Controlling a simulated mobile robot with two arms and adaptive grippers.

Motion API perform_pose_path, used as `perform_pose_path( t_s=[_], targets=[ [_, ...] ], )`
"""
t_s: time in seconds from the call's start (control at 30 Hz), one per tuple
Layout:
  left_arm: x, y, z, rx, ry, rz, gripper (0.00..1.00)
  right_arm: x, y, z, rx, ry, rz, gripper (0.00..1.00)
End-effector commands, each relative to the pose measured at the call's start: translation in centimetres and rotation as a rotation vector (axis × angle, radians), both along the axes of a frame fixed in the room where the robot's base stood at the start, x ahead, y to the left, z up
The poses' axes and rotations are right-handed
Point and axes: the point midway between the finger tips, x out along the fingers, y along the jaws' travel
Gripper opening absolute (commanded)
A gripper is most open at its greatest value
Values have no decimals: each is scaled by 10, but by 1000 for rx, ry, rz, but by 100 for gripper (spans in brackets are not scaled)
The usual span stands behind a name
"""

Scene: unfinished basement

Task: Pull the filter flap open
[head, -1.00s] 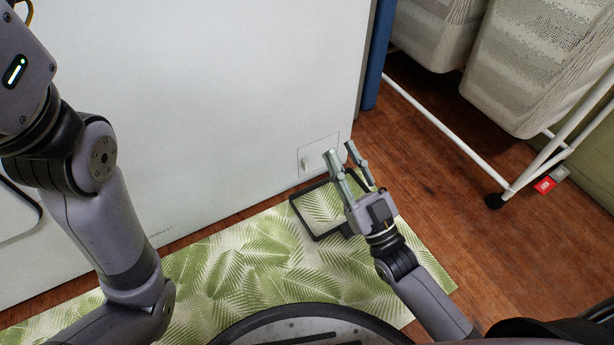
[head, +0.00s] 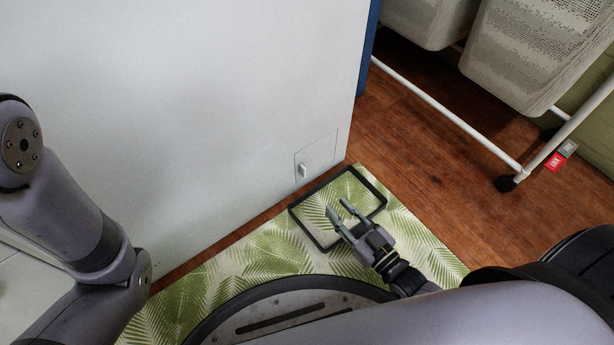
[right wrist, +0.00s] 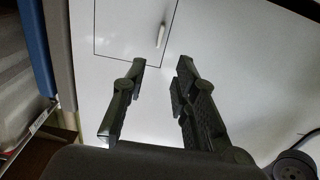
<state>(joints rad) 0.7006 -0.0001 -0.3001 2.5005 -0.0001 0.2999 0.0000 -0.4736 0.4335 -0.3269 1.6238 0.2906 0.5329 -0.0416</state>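The filter flap (head: 318,155) is a square panel low on the white appliance front, near its right edge. It looks flush and closed. Its small white handle (head: 302,170) sits at the panel's lower left; in the right wrist view the handle (right wrist: 161,36) shows above and between my fingers. My right gripper (head: 338,209) is open and empty, in front of and below the flap, apart from it. It also shows in the right wrist view (right wrist: 160,75). My left arm is at the left of the head view, but its gripper is outside the frame.
A shallow black-rimmed tray (head: 376,186) lies on the leaf-patterned mat (head: 270,250) below the flap, under my right gripper. A white-framed rack (head: 455,120) with light baskets stands at the upper right. Wooden floor (head: 440,190) is clear between them.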

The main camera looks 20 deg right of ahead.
Motion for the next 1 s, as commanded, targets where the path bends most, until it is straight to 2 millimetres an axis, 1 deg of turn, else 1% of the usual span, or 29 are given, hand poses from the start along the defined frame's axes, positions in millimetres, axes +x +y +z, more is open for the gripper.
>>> perform_pose_path(
  t_s=[0.03, 0.3, 0.5, 0.6, 0.7, 1.0],
  targets=[
    [0, 0, -12, 0, 0, 0, 86, 13, 5, -4, 4, -7, 0, 27],
    [0, 0, -44, 0, 0, 0, 86, 69, 25, -4, 4, -7, 0, 27],
    [0, 0, -63, 0, 0, 0, 86, 102, 37, -3, 4, -4, 0, 27],
    [0, 0, -68, 1, -1, 0, 86, 112, 41, -2, 2, -3, 0, 27],
    [0, 0, -71, 1, -1, 0, 86, 118, 43, -1, 2, -2, 0, 27],
    [0, 0, -71, 1, 0, 0, 86, 121, 44, 1, 1, -1, 0, 27]
  ],
)
